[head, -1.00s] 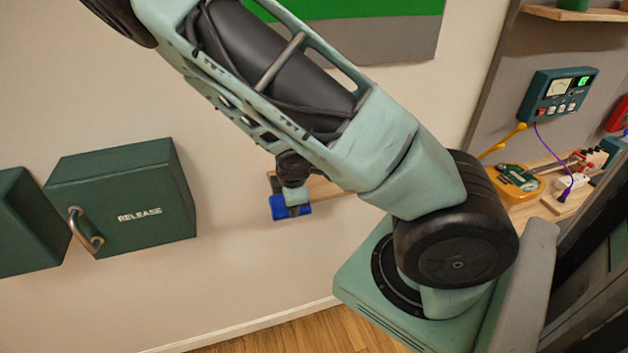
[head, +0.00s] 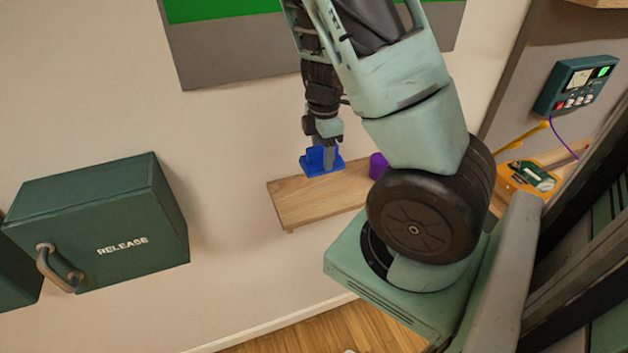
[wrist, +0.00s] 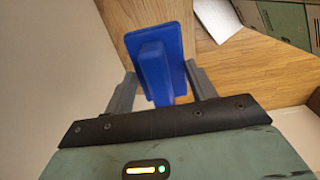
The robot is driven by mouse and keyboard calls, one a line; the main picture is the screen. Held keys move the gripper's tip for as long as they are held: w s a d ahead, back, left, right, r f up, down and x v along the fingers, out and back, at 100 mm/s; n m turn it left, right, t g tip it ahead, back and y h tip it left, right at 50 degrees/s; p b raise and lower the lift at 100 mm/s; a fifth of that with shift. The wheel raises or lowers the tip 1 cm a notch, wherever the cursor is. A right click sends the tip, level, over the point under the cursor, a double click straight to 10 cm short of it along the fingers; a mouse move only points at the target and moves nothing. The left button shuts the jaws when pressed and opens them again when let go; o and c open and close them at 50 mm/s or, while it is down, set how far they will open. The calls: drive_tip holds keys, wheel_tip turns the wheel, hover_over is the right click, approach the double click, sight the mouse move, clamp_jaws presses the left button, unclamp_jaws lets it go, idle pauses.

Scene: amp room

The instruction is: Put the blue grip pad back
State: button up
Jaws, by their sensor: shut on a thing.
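The blue grip pad (head: 312,160) is a flat blue plate with a raised block. It is in my gripper (head: 325,152), just over the wooden wall shelf (head: 300,200) in the head view. In the wrist view the pad (wrist: 155,55) sits between the two grey fingers of my gripper (wrist: 163,88), which are shut on its raised block. I cannot tell whether the pad touches the shelf. A purple object (head: 377,165) stands on the shelf, right of the pad, partly hidden by my arm.
A dark green box marked RELEASE (head: 105,225), with a handle, is on the wall at left. A green and grey wall panel (head: 240,45) is above the shelf. At right a bench holds a yellow-orange device (head: 525,178) below a wall meter (head: 578,85). The shelf's left part is bare.

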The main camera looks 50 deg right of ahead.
sight(322, 167)
drive_tip(key=shift+w+d+f, duration=0.1)
drive_tip(key=shift+d+f, duration=0.05)
drive_tip(key=shift+f, duration=0.2)
wheel_tip(322, 167, down, 5)
drive_tip(key=shift+b, duration=1.05)
wheel_tip(322, 167, down, 4)
drive_tip(key=shift+f+b, duration=0.15)
drive_tip(key=shift+b, duration=0.7)
drive_tip(key=shift+c, duration=0.4)
drive_tip(key=o, duration=1.2)
wheel_tip(322, 167, up, 12)
drive_tip(key=p, duration=0.4)
